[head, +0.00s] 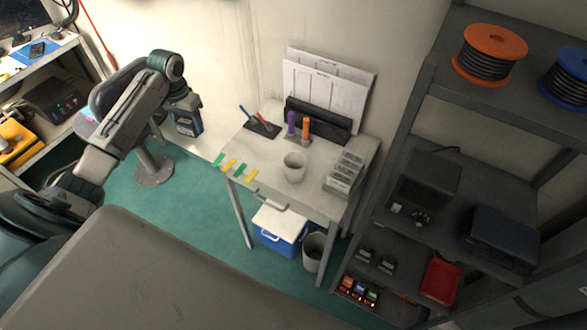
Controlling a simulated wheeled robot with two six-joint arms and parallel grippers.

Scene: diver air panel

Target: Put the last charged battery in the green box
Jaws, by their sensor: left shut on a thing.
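My left arm comes in from the left. Its gripper (183,104) is raised in front of the pale wall, left of the small table. It is shut on a dark block with a bluish face (188,123), which hangs below the fingers and looks like a battery. Small dark units with orange, red and green parts (358,291) sit on the low shelf at the right; I cannot tell whether they are batteries or chargers. I cannot make out a green box. My right gripper is out of view.
The small table (262,165) holds a cup (294,167), pens, papers and a grey rack (344,174). A blue cooler (283,230) and a bin (314,252) stand beneath. A dark shelf unit (405,100) with cable reels (490,55) fills the right. A stool (153,168) stands near the gripper.

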